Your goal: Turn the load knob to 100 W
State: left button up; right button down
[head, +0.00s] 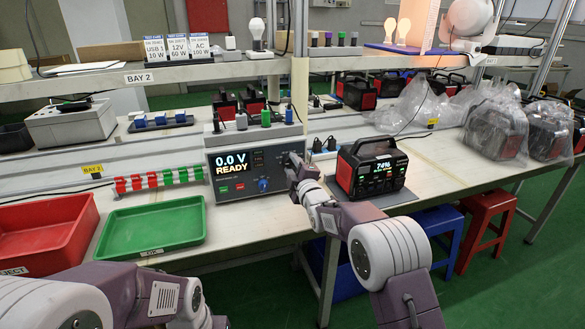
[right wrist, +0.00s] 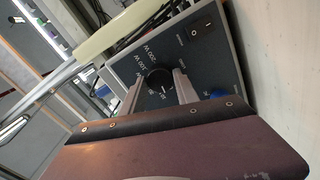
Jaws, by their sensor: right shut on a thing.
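The load tester (head: 245,172) stands on the bench, and its display reads "0.0 V READY". The black load knob (right wrist: 157,80) shows in the right wrist view, on the grey panel with white watt markings around it; the small print and the knob's setting are hard to read. My right gripper (head: 292,162) is at the right part of the tester's front and hides the knob in the head view. In the right wrist view its two fingers (right wrist: 160,90) lie on either side of the knob, shut on it. My left arm shows at the lower left, but its gripper is not visible.
A blue knob (head: 263,184) sits left of my right gripper. A power station (head: 372,168) reading 74% stands close on the right. A green tray (head: 152,226) and a red tray (head: 45,232) lie at the left. A black rocker switch (right wrist: 202,27) is on the tester panel.

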jog(key=m, duration=0.3)
jog(key=shift+m, duration=0.4)
jog(key=m, duration=0.3)
jog(key=shift+m+b, duration=0.3)
jog(key=m, duration=0.3)
jog(key=shift+m, duration=0.3)
jog(key=m, duration=0.4)
jog(key=shift+m, duration=0.3)
jog(key=m+p, duration=0.1)
jog(key=m, duration=0.5)
jog(key=shift+f, duration=0.1)
jog(key=m, duration=0.6)
jog(key=shift+m+p, duration=0.3)
jog(key=shift+p, duration=0.1)
